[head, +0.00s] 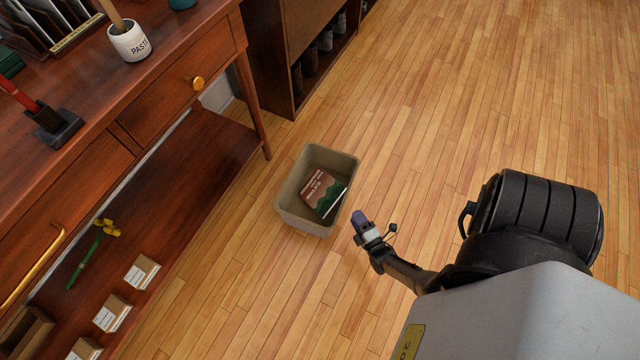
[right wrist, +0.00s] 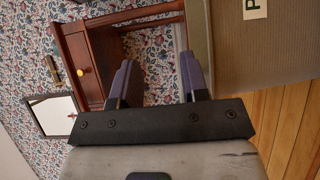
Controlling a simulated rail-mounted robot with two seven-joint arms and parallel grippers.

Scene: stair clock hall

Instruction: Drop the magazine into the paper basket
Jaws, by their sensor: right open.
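The paper basket (head: 291,215) is a grey-beige open bin standing on the wooden floor, in the middle of the head view. The magazine (head: 318,188), with a brown and green cover, lies tilted inside it. My right gripper (head: 361,220) is just to the right of the basket, apart from the magazine. In the right wrist view its two purple-grey fingers (right wrist: 158,76) are spread with nothing between them. A beige wall with a letter P label, apparently the basket's side (right wrist: 270,50), fills the upper right there. My left gripper is not in view.
A red-brown desk (head: 170,75) with a lower shelf (head: 190,165) stands on the left. It holds a paste pot (head: 130,42); small boxes (head: 142,271) and a green item with yellow ends (head: 92,250) lie on the shelf. A dark cabinet (head: 275,60) stands behind the basket. The floor (head: 480,90) at right is clear.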

